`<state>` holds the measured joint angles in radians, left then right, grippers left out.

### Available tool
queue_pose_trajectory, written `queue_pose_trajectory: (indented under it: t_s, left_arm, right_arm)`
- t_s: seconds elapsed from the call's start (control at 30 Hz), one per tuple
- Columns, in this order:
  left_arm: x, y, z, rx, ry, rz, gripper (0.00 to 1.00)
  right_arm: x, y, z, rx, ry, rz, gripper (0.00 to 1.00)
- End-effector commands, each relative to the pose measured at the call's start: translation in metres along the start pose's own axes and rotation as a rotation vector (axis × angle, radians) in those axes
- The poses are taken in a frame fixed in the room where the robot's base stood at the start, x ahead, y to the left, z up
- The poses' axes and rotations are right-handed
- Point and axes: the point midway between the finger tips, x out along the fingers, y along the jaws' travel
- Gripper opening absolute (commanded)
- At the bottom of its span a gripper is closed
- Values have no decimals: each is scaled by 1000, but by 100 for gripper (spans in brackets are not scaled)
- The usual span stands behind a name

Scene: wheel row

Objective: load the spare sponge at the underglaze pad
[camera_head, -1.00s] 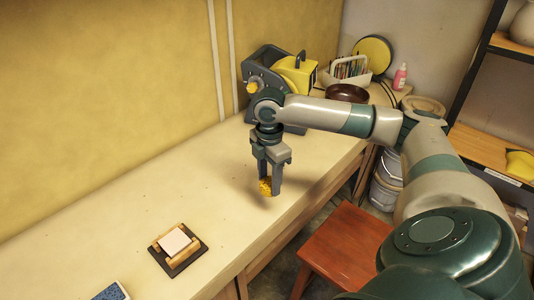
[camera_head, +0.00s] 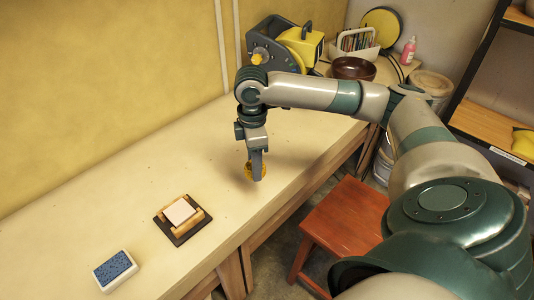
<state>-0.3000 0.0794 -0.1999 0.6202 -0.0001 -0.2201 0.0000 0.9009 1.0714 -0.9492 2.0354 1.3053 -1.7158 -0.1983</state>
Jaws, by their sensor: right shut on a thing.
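My right gripper (camera_head: 256,177) points down over the right part of the workbench, shut on a yellow sponge (camera_head: 249,171) that shows beside its fingers. The sponge is held above the bench top and partly hidden by the fingers. A small dark pad (camera_head: 183,237) with a wooden frame and a pale block (camera_head: 179,211) on it lies on the bench, left of and nearer than the gripper. I cannot tell for sure whether this is the underglaze pad. A blue speckled block with white sides (camera_head: 115,269) lies nearer still, at the lower left. My left gripper is not in view.
The bench top (camera_head: 110,190) is clear between the pad and the wall. A grey and yellow machine (camera_head: 285,45), a brown bowl (camera_head: 353,68) and a white caddy (camera_head: 356,45) stand at the far end. A red stool (camera_head: 345,222) stands before the bench.

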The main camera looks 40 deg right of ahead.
Motion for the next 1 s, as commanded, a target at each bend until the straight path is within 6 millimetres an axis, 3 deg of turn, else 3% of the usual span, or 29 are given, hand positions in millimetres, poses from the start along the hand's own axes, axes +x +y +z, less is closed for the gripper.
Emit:
queue_pose_trajectory:
  t_s: [0.2,0.5,0.8,1.0]
  left_arm:
    - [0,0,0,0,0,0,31]
    - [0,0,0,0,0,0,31]
    - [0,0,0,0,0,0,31]
    - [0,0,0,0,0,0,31]
  right_arm:
    - [-9,-31,-42,248,3,2,26]
    - [-23,-76,-87,605,1,1,26]
    - [-37,-114,-115,922,1,1,26]
    - [-41,-126,-121,1027,-1,1,26]
